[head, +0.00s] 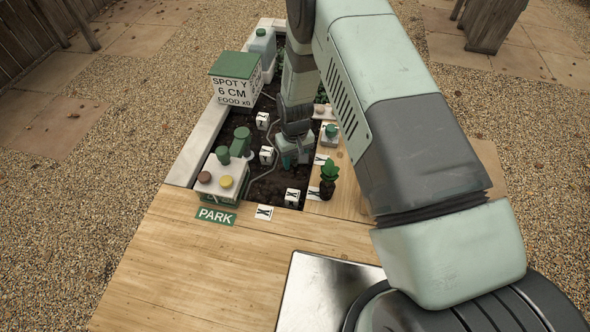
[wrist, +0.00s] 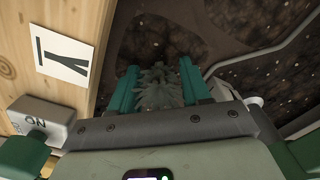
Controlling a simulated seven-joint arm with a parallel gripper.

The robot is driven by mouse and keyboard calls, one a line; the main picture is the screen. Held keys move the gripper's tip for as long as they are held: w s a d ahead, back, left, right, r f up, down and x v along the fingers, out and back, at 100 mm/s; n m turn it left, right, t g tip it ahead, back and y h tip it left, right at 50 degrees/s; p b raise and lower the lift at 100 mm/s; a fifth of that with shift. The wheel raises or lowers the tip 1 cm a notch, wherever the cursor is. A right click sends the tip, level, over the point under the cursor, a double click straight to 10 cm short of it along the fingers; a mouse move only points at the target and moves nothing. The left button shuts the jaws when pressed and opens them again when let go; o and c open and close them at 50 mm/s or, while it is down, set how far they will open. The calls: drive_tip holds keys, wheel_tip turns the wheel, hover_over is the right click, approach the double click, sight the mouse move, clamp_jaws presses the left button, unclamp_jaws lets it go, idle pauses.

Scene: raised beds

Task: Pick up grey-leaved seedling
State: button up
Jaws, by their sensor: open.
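The grey-leaved seedling (wrist: 160,88) shows in the wrist view, its leaves between the two teal fingers of my gripper (wrist: 157,78). The fingers are open, one on each side of the leaves; I cannot tell whether they touch them. The seedling's base is hidden. In the head view my gripper (head: 293,152) is low over the dark soil of the raised bed, and I cannot make out the seedling there.
A green-leaved plant (head: 327,178) stands on the wooden edge. White marker blocks (head: 292,197) stand in the soil. A "SPOT Y 6 CM" sign box (head: 237,84) stands farther back.

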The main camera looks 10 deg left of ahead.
drive_tip(key=shift+f, duration=0.2)
clamp_jaws()
wheel_tip(320, 180, up, 14)
drive_tip(key=shift+f, duration=0.25)
idle(1.0)
